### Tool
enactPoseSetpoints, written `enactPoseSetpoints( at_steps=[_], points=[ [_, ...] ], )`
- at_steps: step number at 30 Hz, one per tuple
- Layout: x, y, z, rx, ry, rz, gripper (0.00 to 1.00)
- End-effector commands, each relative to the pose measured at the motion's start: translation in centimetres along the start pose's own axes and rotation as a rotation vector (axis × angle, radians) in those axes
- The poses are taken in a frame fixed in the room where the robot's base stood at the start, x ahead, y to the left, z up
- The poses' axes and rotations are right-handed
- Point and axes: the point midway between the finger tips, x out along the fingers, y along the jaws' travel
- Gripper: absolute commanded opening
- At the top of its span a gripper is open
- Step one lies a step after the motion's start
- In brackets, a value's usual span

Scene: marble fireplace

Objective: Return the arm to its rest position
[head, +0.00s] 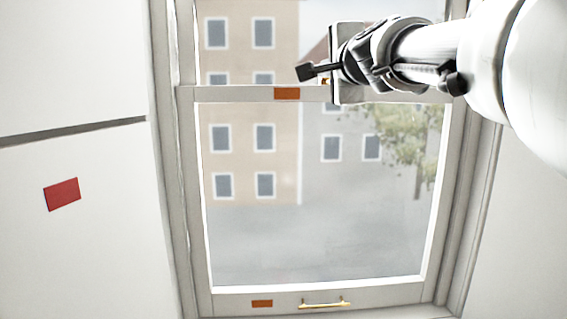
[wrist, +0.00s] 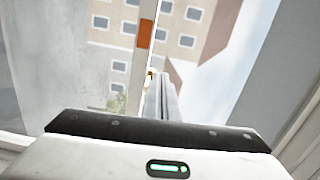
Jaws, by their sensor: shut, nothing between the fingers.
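My arm reaches in from the upper right of the head view. My gripper (head: 307,71) is in front of the upper part of the window, close to the orange patch on the middle rail in the picture. Its fingers are together and hold nothing. In the wrist view the closed fingers (wrist: 161,92) point toward the window, with the orange patch just above them in the picture. I cannot tell whether the fingertips touch the rail.
The window's lower sash (head: 315,297) has a brass handle (head: 325,303) and an orange patch (head: 262,303) on its bottom rail. Another orange patch (head: 287,93) is on the middle rail. A white wall with a red patch (head: 62,194) stands at left.

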Motion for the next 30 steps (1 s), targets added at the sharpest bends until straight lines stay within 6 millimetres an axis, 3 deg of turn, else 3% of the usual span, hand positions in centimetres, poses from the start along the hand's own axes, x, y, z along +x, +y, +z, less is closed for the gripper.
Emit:
enactPoseSetpoints(
  at_steps=[7, 9, 14, 21, 24, 27, 30],
  points=[
    [-4.6, -2.2, 10.8, -0.332, -0.250, -0.030, 0.00],
    [-6.2, 2.0, 10.1, -0.451, -0.268, 0.066, 0.00],
    [-11.0, 10.2, 9.5, -0.693, -0.353, 0.249, 0.00],
    [-21.3, 23.9, 6.3, -1.028, -0.536, 0.580, 0.00],
    [-25.8, 28.7, 4.7, -1.132, -0.615, 0.705, 0.00],
    [-29.3, 32.2, 3.4, -1.204, -0.681, 0.802, 0.00],
    [-31.6, 34.2, 2.5, -1.248, -0.724, 0.864, 0.00]
  ],
)
